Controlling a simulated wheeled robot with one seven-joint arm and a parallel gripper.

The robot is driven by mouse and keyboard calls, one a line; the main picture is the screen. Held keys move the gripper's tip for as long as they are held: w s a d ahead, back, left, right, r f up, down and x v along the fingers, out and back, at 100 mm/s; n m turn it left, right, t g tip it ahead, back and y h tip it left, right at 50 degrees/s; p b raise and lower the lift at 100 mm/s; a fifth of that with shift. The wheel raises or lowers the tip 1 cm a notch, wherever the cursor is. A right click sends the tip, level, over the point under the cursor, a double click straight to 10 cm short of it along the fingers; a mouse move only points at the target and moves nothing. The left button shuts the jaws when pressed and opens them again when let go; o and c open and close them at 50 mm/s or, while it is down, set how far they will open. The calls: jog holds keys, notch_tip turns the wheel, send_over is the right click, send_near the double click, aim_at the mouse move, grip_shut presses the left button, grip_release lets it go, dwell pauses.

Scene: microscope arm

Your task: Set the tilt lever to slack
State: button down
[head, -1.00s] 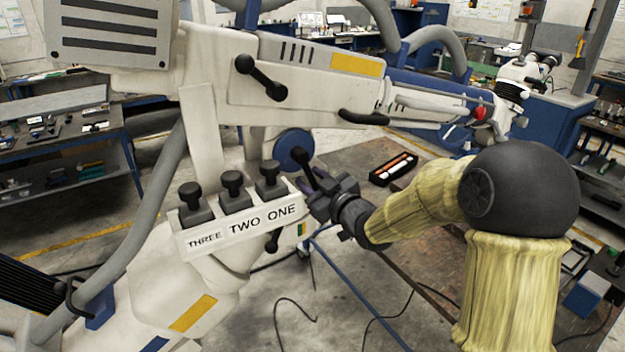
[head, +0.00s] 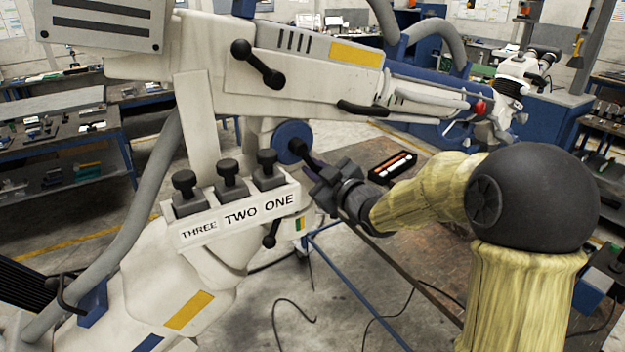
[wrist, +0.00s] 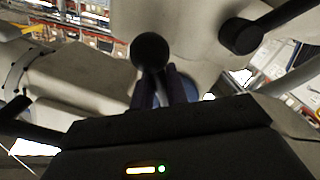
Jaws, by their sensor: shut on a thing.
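The tilt lever (head: 305,153) is a black lever with a ball end at a blue round hub (head: 290,135), on the near side of the white microscope arm. No marking for slack is readable. My gripper (head: 327,178) is shut on this lever, which slants down to the right from the ball in the head view. In the wrist view the black ball knob (wrist: 150,50) stands up just beyond the dark purple fingers (wrist: 163,88). The fingers close around its stem, partly hidden by the gripper body.
Left of my gripper is a rack (head: 240,221) of three black knobs labelled THREE, TWO, ONE. Another black lever (head: 258,65) sits above, and a small black knob (head: 270,236) below. A black tray (head: 392,167) lies on the bench behind. Cables lie on the floor.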

jog(key=shift+w+d+r+n+b, duration=0.1)
jog(key=shift+w+d+n+b, duration=0.2)
jog(key=shift+n+b, duration=0.6)
jog(key=n+b, duration=0.1)
jog(key=d+r+n+b, duration=0.1)
jog(key=shift+w+r+n, duration=0.1)
jog(key=shift+w+n, duration=0.15)
jog(key=shift+n, duration=0.05)
jog(key=shift+w+d+r+n+b, duration=0.2)
jog(key=shift+r+n+b, duration=0.2)
jog(key=shift+n, duration=0.2)
jog(key=shift+w+d+r+n+b, duration=0.15)
jog(key=shift+r+n+b, duration=0.15)
jog(key=shift+n+b, duration=0.25)
jog(key=shift+d+r+n+h+b, duration=0.15)
jog(key=shift+r+n+b, duration=0.2)
jog(key=shift+n, duration=0.35)
jog(key=shift+d+r+n+h+b, duration=0.1)
jog(key=shift+r+n+h+b, duration=0.05)
jog(key=shift+r+n, duration=0.4)
jog(key=c, duration=1.4)
grip_release()
jog(key=shift+c, duration=0.2)
